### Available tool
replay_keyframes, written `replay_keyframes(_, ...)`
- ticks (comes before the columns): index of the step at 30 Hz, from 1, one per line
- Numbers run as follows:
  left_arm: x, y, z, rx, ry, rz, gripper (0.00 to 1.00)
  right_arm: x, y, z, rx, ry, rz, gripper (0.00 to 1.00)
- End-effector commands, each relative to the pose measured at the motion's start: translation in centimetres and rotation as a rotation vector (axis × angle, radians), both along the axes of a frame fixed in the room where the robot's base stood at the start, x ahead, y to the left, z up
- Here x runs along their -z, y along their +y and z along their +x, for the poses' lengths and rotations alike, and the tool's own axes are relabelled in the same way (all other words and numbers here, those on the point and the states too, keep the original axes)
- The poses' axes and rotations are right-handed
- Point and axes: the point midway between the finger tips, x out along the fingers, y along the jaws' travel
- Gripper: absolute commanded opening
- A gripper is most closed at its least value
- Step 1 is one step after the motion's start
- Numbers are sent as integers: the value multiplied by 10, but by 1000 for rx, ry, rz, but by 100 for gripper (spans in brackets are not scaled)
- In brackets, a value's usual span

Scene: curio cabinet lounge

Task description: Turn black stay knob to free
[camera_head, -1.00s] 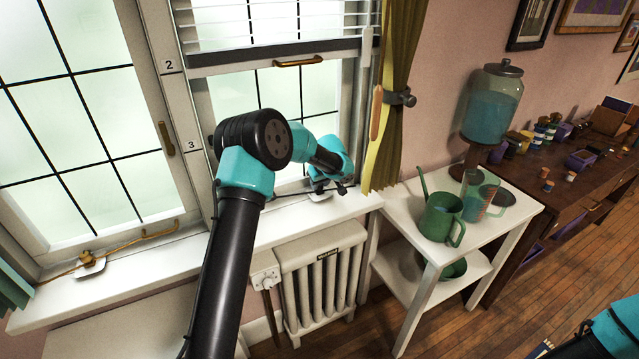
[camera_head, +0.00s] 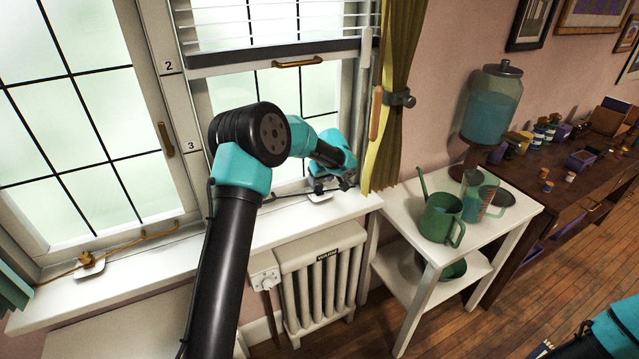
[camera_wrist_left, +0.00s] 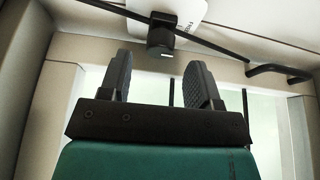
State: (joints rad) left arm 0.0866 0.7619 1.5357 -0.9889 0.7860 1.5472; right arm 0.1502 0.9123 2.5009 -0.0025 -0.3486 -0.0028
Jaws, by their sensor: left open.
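The black stay knob (camera_wrist_left: 160,30) shows at the top of the left wrist view, on a white plate (camera_wrist_left: 182,8) with partly readable lettering. A thin black stay bar (camera_wrist_left: 100,8) runs past it. In the head view the plate (camera_head: 320,198) lies on the sill of the right window, and my gripper hides the knob. My left gripper (camera_wrist_left: 158,68) is open, its two fingers pointing toward the knob. The knob appears beyond the fingertips, in line with the gap, and not between them. Part of my right arm (camera_head: 612,335) shows at the lower right; its jaws are unclear.
A second, brass stay (camera_head: 88,262) is on the left window's sill. The curtain (camera_head: 392,110) hangs just right of my left gripper. A white side table (camera_head: 415,255) with a green watering can (camera_head: 438,220) stands right of the radiator (camera_head: 322,285).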

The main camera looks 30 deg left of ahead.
Motion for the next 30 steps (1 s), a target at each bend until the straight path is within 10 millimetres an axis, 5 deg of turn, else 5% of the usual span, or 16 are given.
replay_keyframes(18,-110,-37,-25,1,-3,1,57,0,0,0,0,0,0,43)
replay_keyframes(30,-133,-45,-31,0,0,0,57,0,0,0,0,0,0,43)
